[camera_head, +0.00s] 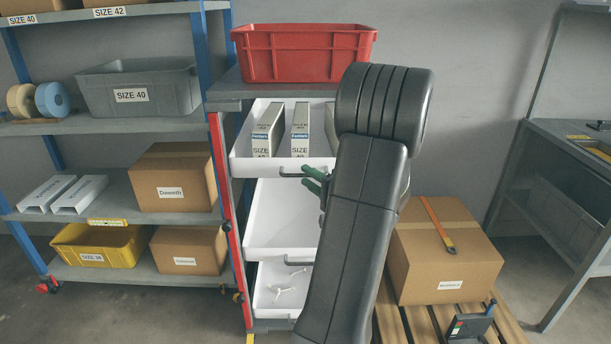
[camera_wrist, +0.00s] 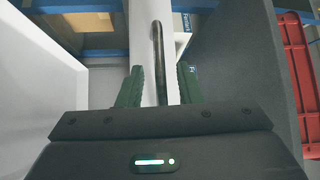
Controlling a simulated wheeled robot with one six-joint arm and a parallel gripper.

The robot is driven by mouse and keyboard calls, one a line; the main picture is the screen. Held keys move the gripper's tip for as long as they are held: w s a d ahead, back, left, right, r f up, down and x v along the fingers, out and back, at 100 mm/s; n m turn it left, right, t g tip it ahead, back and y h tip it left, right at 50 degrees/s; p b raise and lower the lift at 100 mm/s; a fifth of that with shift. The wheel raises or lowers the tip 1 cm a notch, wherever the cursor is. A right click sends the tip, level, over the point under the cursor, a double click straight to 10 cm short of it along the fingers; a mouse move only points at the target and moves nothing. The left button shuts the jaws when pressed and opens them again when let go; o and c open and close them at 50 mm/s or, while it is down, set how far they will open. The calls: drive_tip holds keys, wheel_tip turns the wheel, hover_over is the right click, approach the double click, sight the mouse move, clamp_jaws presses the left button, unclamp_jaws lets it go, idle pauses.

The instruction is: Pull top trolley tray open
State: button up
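The top trolley tray (camera_head: 240,155) is white, and its inside shows below the trolley's grey top. It holds boxed packs (camera_head: 299,135) labelled with sizes. A dark bar handle (camera_head: 290,175) is on its front; it also shows in the wrist view (camera_wrist: 158,55). My gripper (camera_head: 318,182) has green fingers and is at this handle. In the wrist view my gripper (camera_wrist: 160,88) is open, with the handle bar between the fingers and a gap visible on each side. My arm hides the right part of the tray front.
A white middle tray (camera_head: 262,240) and lower tray (camera_head: 268,318) are below. A red crate (camera_head: 302,53) stands on the trolley top. A cardboard box (camera_head: 440,265) on a wooden pallet (camera_head: 415,325) is right of the trolley. Shelving (camera_head: 110,218) stands left.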

drive_tip(key=shift+x, duration=0.95)
clamp_jaws()
